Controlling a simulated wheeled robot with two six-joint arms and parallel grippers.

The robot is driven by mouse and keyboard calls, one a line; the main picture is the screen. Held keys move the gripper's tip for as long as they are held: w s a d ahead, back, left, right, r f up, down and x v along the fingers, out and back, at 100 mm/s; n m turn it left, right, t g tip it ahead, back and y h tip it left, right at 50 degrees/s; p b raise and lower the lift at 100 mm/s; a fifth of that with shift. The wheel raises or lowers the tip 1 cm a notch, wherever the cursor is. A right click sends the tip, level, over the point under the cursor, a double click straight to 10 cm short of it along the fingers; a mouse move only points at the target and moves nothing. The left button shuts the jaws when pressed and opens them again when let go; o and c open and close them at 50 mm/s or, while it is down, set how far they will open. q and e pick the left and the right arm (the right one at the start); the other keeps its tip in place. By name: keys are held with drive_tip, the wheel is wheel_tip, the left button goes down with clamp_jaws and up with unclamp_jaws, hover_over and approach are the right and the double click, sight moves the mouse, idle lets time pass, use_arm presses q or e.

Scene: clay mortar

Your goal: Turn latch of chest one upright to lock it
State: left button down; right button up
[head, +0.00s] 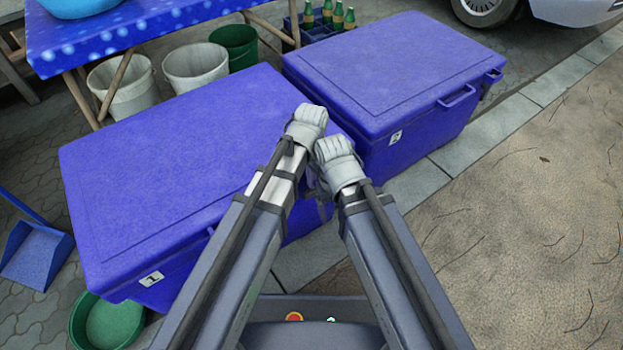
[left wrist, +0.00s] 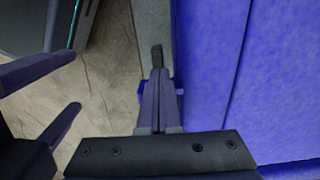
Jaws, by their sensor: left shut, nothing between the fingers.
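Chest one (head: 180,170) is the blue lidded chest at left in the head view, with a label "1" on its front. Its lid is closed. It fills the right of the left wrist view (left wrist: 275,80). My left gripper (head: 319,188) is mostly hidden behind my wrists in the head view, by chest one's front right. In the left wrist view its fingers (left wrist: 157,82) are shut and empty, alongside the chest's front. A small dark grey piece, possibly the latch (left wrist: 156,55), shows just beyond the fingertips; its tilt is unclear. My right gripper (left wrist: 72,82) is open at the left.
A second blue chest (head: 395,65) stands to the right of chest one. Buckets (head: 195,65) and a table with a blue cloth (head: 130,30) stand behind. A green basin (head: 108,320) and blue dustpan (head: 38,255) lie at left. The ground at right is clear.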

sight(306, 193)
use_arm(q)
drive_tip(key=shift+f+b, duration=0.35)
drive_tip(key=shift+f, duration=0.4)
use_arm(e)
drive_tip(key=shift+f, duration=0.75)
